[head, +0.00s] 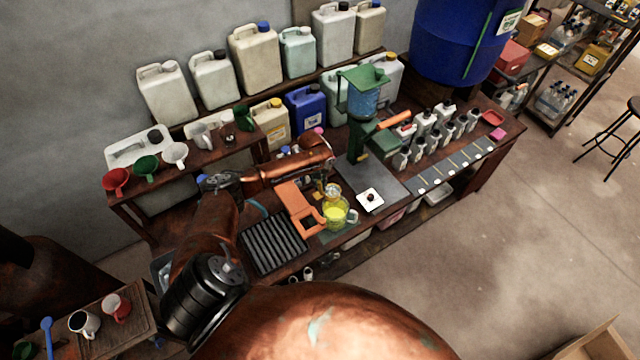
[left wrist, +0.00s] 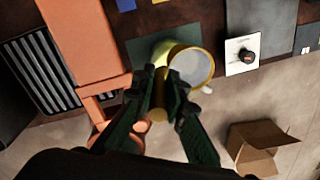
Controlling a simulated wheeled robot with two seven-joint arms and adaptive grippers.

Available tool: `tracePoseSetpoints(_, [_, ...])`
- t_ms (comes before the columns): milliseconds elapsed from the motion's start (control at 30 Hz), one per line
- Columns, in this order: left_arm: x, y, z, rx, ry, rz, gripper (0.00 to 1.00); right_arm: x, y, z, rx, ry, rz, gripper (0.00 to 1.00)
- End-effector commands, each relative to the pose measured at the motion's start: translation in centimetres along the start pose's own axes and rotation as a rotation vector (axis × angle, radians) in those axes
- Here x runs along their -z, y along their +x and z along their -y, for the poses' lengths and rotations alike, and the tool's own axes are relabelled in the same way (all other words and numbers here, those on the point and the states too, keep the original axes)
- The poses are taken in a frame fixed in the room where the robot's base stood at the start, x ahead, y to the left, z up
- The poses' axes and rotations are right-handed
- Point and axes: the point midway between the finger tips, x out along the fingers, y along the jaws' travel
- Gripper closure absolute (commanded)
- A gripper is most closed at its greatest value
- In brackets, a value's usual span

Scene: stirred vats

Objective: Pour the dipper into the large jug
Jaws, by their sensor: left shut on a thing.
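My left gripper (head: 331,181) is above the large jug (head: 336,215), a clear vessel with yellow liquid, standing at the bench's front beside an orange frame. In the left wrist view the gripper's dark green fingers (left wrist: 165,80) are shut on a thin part of what looks like the dipper (left wrist: 190,66). Its round greyish cup shows just beyond the fingertips, over the yellow rim of the jug. In the head view the small cup (head: 333,191) appears right above the jug's mouth. I cannot tell its tilt or whether liquid is in it. My right gripper is not in view.
The orange frame (head: 294,203) stands just left of the jug, with a ribbed black tray (head: 273,243) beyond it. A white plate with a dark knob (head: 370,200) lies to the right. A green-topped dispenser (head: 362,95) stands behind. Several canisters line the back.

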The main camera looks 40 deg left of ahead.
Motion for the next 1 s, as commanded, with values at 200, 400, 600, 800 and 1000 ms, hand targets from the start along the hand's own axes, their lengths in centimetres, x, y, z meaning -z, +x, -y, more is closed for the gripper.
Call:
tracePoseSetpoints(200, [0.3,-0.4,0.2,-0.009,0.006,0.038,1.0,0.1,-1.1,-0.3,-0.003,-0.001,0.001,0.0])
tracePoseSetpoints(400, [0.6,-0.5,0.3,-0.021,0.012,0.076,1.0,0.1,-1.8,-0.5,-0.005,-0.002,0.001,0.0])
tracePoseSetpoints(600, [0.9,-0.7,0.4,-0.037,0.017,0.136,1.0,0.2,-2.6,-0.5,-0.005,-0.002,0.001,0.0])
tracePoseSetpoints(800, [1.6,-0.6,0.6,-0.063,0.031,0.223,1.0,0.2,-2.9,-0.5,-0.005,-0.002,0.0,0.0])
tracePoseSetpoints(1000, [2.3,-0.7,0.9,-0.092,0.042,0.33,1.0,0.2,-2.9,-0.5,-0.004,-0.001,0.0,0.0])
